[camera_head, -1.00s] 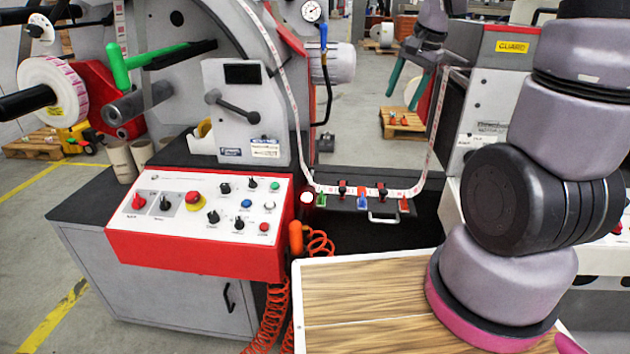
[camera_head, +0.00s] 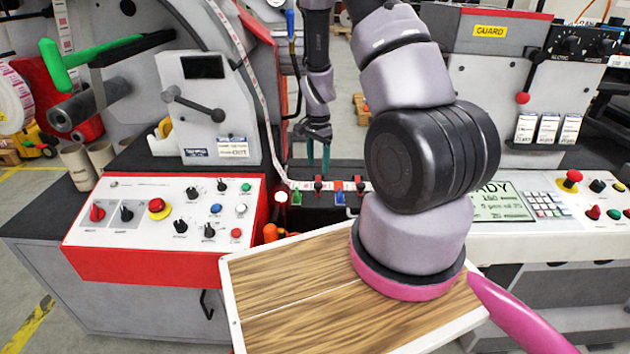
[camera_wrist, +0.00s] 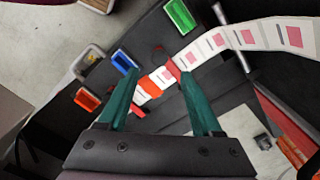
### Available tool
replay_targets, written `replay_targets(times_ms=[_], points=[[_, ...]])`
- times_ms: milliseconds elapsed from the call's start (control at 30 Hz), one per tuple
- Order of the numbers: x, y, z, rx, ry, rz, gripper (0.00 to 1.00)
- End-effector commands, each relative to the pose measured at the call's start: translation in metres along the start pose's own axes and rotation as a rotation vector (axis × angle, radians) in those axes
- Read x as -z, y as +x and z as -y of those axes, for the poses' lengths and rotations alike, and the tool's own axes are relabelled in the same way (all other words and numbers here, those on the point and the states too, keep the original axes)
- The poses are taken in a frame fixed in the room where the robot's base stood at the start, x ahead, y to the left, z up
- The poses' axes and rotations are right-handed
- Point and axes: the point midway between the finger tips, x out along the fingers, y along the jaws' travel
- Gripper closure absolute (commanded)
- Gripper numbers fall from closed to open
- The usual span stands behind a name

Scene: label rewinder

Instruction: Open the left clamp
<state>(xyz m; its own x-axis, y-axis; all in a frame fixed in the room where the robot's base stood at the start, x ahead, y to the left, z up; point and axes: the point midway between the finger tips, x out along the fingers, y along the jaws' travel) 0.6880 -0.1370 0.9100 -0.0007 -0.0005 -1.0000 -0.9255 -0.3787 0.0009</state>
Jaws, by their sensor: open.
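The left clamp (camera_head: 318,184) is a small dark toggle with a red tip on the clamp bar, between the green lever and the blue lever. In the wrist view, its red part (camera_wrist: 173,69) lies across the printed label strip, close to the right fingertip. My gripper (camera_head: 318,158) hangs with its teal fingers pointing down just above and behind the left clamp in the head view. In the wrist view, the gripper (camera_wrist: 157,76) is open, with strip and red parts showing between its fingers. I cannot tell whether a finger touches the clamp. The right clamp (camera_head: 361,187) is partly beside my arm.
The green lever (camera_wrist: 180,15), blue lever (camera_wrist: 123,61) and orange lever (camera_wrist: 87,99) stand along the bar. The label strip (camera_wrist: 270,35) runs past them. A red-framed control panel (camera_head: 160,225) is at the left. A wood-topped board (camera_head: 290,290) lies in front.

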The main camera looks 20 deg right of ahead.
Motion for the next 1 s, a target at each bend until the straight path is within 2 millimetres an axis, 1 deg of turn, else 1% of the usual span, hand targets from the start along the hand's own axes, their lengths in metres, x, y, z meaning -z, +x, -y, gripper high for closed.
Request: replay_targets(times_ms=[33,100,200,333,500,767,800,867,900,967,1000], points=[[0.000,0.012,-0.001,-0.003,0.001,0.002,0.33],[0.000,0.026,-0.001,-0.003,0.002,0.002,0.33],[0.000,0.044,-0.001,-0.003,0.001,0.002,0.33],[0.000,0.061,-0.001,-0.002,0.000,0.001,0.33],[0.000,0.072,0.000,0.000,0.000,0.001,0.33],[0.000,0.074,0.000,0.001,-0.001,0.000,0.33],[0.000,0.074,0.000,0.001,-0.001,0.000,0.37],[0.000,0.074,0.000,0.001,-0.001,0.000,0.60],[0.000,0.073,0.000,0.001,-0.001,0.000,0.76],[0.000,0.073,0.000,0.001,-0.001,0.000,0.99],[0.000,0.073,0.000,0.001,-0.001,0.000,1.00]])
